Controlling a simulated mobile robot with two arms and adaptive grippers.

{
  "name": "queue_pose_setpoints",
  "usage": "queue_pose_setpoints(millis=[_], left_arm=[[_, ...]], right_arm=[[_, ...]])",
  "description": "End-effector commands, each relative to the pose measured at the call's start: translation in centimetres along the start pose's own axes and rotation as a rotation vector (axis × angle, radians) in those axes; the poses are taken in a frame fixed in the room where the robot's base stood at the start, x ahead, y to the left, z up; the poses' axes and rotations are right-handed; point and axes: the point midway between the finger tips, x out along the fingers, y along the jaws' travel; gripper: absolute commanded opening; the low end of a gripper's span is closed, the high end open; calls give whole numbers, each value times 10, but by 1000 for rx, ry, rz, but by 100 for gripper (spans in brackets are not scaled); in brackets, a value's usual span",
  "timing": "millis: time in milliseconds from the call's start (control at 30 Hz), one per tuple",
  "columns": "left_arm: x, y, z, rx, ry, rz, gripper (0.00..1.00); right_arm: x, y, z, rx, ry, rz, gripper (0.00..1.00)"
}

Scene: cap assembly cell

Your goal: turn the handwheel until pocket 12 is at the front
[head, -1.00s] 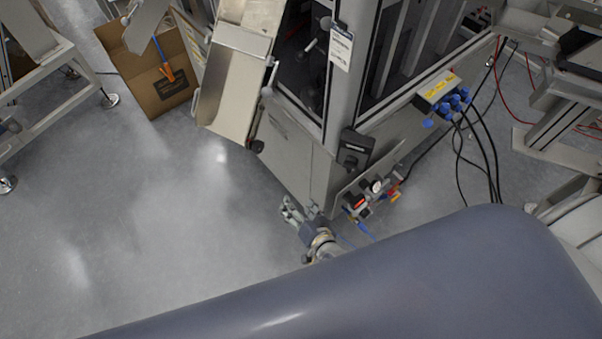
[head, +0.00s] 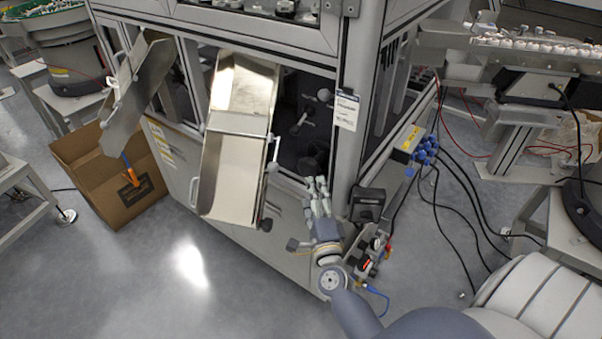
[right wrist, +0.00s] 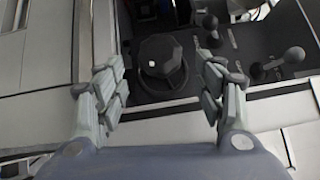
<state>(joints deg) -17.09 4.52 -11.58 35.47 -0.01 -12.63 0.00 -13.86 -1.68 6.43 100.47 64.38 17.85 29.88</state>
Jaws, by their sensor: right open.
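A dark, round handwheel-like part (right wrist: 161,56) with a small white spot shows in the right wrist view, inside the machine's opening. I cannot make out pocket numbers on it. My right gripper (right wrist: 164,88) is open and empty. Its two fingers stand to the left and right of the dark part in the picture, apart from it. In the head view my right gripper (head: 317,190) is at the machine's front opening, beside the corner post, and partly covers what is behind it. My left gripper is not in view.
Ball-ended levers (right wrist: 292,56) stand right of the dark part. In the head view a metal chute (head: 236,170) is left of my right gripper, and a black box (head: 367,204) is right of it. A cardboard box (head: 120,190) stands on the floor at left.

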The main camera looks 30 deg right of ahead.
Motion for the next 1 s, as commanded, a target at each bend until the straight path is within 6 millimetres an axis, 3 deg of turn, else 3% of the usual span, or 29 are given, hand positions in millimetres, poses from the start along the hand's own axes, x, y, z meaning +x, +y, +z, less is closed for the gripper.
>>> queue_pose_setpoints(millis=[167, 500, 900, 933, 1000], left_arm=[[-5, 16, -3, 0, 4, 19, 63], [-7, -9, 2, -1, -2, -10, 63], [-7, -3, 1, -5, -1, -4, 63], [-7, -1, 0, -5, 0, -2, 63], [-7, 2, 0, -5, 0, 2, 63]], right_arm=[[34, -3, 1, 0, 0, -3, 63], [84, -1, 1, -3, -2, -1, 63], [92, 0, 1, -3, -2, 0, 63], [92, 0, 1, -3, -2, 0, 61], [92, 0, 1, -3, -2, 0, 45]])
